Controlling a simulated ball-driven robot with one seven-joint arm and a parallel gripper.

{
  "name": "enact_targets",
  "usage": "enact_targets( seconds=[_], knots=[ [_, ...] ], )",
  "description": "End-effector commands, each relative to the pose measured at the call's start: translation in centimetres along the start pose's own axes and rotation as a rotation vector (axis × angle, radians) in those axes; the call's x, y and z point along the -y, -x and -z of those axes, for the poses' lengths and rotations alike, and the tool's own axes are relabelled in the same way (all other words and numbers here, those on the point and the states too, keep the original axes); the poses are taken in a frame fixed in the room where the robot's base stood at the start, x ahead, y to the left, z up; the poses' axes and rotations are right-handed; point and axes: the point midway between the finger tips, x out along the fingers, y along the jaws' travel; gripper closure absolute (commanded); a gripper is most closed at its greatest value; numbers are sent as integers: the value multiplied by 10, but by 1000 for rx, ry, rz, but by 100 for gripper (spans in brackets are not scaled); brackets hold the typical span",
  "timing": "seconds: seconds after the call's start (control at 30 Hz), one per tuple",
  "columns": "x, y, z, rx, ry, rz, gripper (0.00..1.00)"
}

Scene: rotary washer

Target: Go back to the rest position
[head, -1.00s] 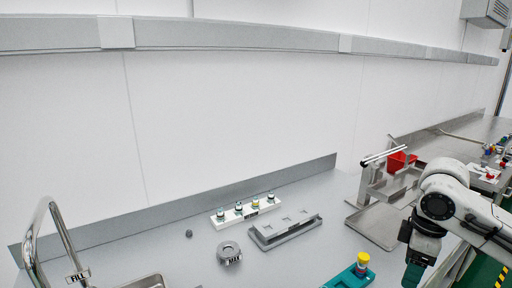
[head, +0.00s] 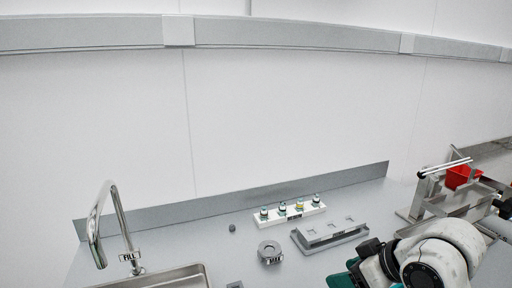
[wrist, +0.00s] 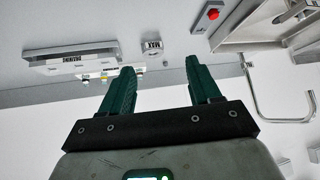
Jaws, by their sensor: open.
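My gripper (wrist: 161,76) is open in the wrist view, with two dark green fingers spread apart and nothing between them. The wrist view looks tilted over the bench, with the bench at the top and the white wall below. In the head view my white arm is at the lower right, and its teal end is partly cut off by the bottom edge.
A white rack (head: 290,214) with several vials, a grey draining block (head: 330,236) and a MAX ring (head: 270,252) stand mid-bench. The sink (head: 165,278) and tap (head: 97,240) are at left. A red bin (head: 460,177) is at right. A red button (wrist: 212,14) shows in the wrist view.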

Motion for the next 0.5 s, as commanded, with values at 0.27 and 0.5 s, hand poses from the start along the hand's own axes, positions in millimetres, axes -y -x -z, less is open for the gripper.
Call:
enact_targets(
  seconds=[0.27,0.5],
  knots=[
    [47,-38,-69,-57,-263,-39,38],
    [69,-42,-180,53,-440,-172,38]
  ],
)
